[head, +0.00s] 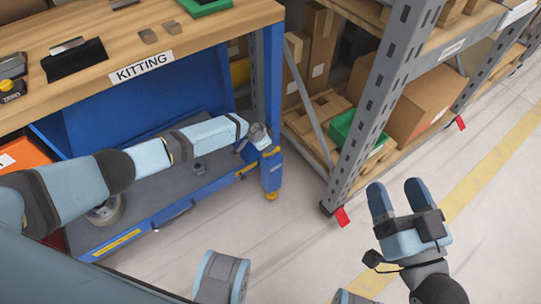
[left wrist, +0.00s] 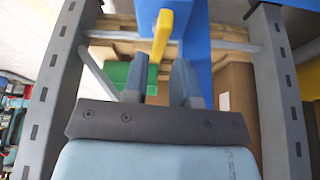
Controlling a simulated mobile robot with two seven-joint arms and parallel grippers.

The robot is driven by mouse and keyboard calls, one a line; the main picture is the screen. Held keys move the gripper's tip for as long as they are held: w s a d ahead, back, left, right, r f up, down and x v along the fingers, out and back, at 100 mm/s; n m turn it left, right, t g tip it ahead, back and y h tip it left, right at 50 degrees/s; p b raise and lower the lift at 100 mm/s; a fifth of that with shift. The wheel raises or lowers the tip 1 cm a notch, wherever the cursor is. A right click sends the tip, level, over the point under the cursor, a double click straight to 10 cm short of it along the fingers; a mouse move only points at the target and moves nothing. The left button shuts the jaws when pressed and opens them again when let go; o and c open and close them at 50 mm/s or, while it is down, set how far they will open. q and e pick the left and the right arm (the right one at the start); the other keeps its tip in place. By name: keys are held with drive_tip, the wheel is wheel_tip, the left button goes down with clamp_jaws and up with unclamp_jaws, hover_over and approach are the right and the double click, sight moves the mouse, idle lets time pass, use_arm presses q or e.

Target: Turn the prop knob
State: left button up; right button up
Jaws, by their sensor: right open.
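A blue box (head: 271,174) sits at the front corner leg of the workbench, with a yellow part (head: 271,196) at its bottom. In the left wrist view, a yellow lever-like knob (left wrist: 162,35) sticks out from the blue box (left wrist: 180,8). My left gripper (head: 259,136) is beside the top of the box. In the left wrist view, its fingers (left wrist: 161,68) stand apart, with the yellow knob's end between and just beyond them; contact cannot be told. My right gripper (head: 398,190) is open and empty, over the floor at the right.
The workbench (head: 215,25) has a wooden top with small items and a lower shelf. The floor (head: 310,235) between my arms is clear.

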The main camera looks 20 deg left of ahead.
use_arm(q)
drive_tip(key=b+x, duration=0.3)
drive_tip(key=x, duration=0.1)
drive_tip(key=shift+f+b, duration=0.15)
drive_tip(key=shift+b, duration=0.2)
use_arm(e)
wheel_tip(320, 180, down, 7)
drive_tip(key=g, duration=0.3)
drive_tip(key=shift+a+n, duration=0.25)
drive_tip(key=shift+n, duration=0.15)
drive_tip(key=shift+f, duration=0.1)
use_arm(q)
clamp_jaws()
